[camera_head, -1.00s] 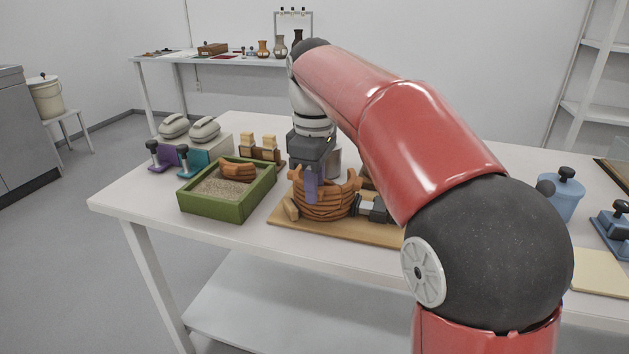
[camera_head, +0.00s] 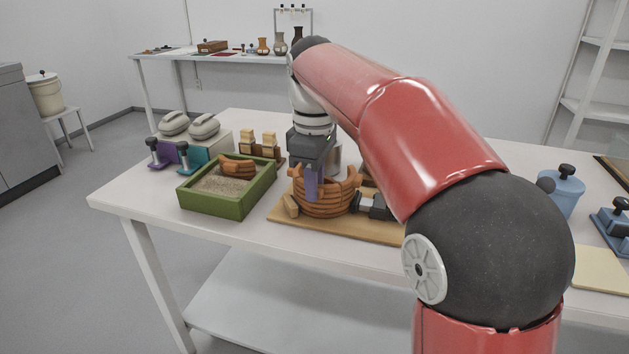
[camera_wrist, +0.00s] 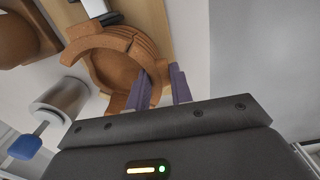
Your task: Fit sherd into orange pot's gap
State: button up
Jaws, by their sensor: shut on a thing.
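The orange pot (camera_head: 326,203), a ridged bowl with an uneven, stepped rim, stands on a wooden board (camera_head: 340,228); it also shows in the wrist view (camera_wrist: 112,68). My gripper (camera_head: 312,196) points down at the pot's near left wall. In the wrist view its purple fingers (camera_wrist: 161,88) are shut on an orange sherd (camera_wrist: 162,72) at the rim. The fingers hide much of the sherd, and I cannot tell how closely its edges meet the pot. Another orange ridged piece (camera_head: 238,168) lies on sand in the green tray (camera_head: 212,206).
A dark clamp-like block (camera_head: 372,205) stands right of the pot, and a small wooden block (camera_head: 290,205) at its left. Purple and teal handled tools (camera_head: 183,158) stand behind the tray. A blue lidded jar (camera_head: 562,190) is at the right. The table's front left corner is clear.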

dwell(0.3)
jog(key=o, duration=0.9)
notch_tip(320, 180, up, 8)
jog(key=shift+f, duration=0.15)
